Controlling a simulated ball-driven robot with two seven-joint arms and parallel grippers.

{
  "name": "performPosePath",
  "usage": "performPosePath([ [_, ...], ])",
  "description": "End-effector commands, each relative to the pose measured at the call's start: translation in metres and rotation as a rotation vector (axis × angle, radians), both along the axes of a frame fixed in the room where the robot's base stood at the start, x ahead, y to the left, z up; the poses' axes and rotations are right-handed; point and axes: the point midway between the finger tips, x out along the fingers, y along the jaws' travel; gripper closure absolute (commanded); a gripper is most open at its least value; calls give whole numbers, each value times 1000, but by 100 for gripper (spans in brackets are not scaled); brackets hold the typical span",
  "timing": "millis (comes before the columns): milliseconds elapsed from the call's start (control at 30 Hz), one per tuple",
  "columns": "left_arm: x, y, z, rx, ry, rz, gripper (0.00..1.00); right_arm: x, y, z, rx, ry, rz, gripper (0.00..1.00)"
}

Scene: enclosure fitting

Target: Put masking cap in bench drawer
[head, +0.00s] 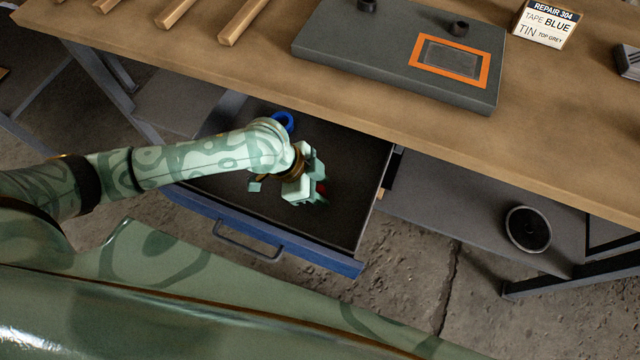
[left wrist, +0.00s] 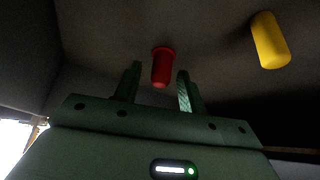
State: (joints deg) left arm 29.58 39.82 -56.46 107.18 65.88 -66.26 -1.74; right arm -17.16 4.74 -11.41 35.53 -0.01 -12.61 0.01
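The bench drawer (head: 340,215) is pulled open under the workbench, with a blue front and dark inside. My left gripper (head: 318,190) is inside or just above the drawer, pointing down. A red masking cap (head: 321,187) shows in part beside its fingers. In the left wrist view the red cap (left wrist: 162,68) sits between the tips of the open fingers (left wrist: 158,85), with gaps visible on both sides. It appears to be against the drawer floor, apart from the fingers. A yellow cap-like piece (left wrist: 270,40) lies to the right in that view. My right gripper is not in view.
A blue ring (head: 283,121) lies at the drawer's back. The wooden bench top (head: 380,125) overhangs it, holding a grey enclosure panel (head: 350,50), wooden strips (head: 243,22) and a label card (head: 545,22). A round dark object (head: 528,229) is on the lower shelf.

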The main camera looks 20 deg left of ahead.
Motion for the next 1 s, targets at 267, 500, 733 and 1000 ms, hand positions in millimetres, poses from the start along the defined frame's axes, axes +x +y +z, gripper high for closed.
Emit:
performPosePath([
  [267,0,0,4,0,-2,0,59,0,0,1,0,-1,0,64],
  [500,-7,22,49,3,-8,0,59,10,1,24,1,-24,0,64],
  [733,-16,45,91,1,-5,0,59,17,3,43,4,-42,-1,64],
  [1000,-20,56,108,-1,0,0,59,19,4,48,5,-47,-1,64],
])
